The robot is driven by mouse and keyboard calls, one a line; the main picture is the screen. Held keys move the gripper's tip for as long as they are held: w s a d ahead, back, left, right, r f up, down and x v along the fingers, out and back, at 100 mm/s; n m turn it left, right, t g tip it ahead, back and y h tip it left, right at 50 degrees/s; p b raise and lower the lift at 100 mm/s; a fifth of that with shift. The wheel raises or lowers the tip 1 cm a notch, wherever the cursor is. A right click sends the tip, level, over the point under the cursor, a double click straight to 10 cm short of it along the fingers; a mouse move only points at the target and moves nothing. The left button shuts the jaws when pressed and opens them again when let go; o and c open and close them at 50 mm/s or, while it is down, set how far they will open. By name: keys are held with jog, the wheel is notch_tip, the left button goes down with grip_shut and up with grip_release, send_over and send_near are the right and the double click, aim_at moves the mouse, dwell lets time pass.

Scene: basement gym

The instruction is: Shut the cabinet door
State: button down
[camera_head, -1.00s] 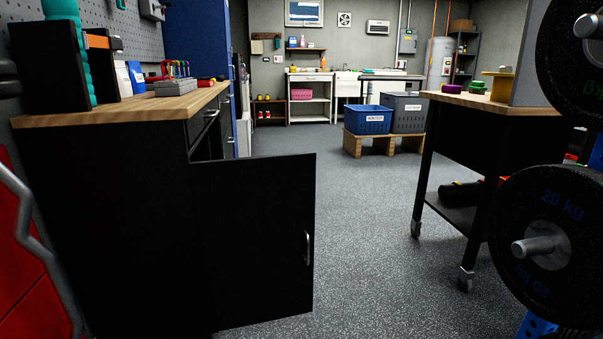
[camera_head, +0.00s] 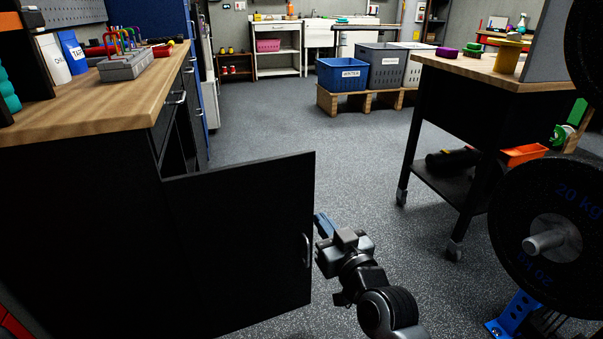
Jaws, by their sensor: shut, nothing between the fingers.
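The black cabinet door (camera_head: 235,245) stands swung wide open, out from the front of the black cabinet (camera_head: 80,220) with the wooden top. A silver upright handle (camera_head: 306,250) sits near the door's free edge, on the face toward me. My gripper (camera_head: 322,222) is just right of the door's free edge, close to the handle, and points away from me. Its fingers look shut and empty. I cannot tell whether it touches the door edge. The cabinet's inside is mostly hidden behind the door, with a narrow dark gap (camera_head: 172,160) above it.
A wheeled workbench (camera_head: 455,130) stands at the right. A weight plate (camera_head: 548,240) on a rack is at the near right. Bins on a pallet (camera_head: 365,100) stand farther back. The grey floor between door and workbench is clear.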

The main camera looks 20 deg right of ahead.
aim_at(294, 177)
jog(key=w, duration=1)
jog(key=w+a, duration=0.1)
jog(key=w, duration=0.4)
jog(key=shift+w+r, duration=0.1)
jog(key=shift+r, duration=0.2)
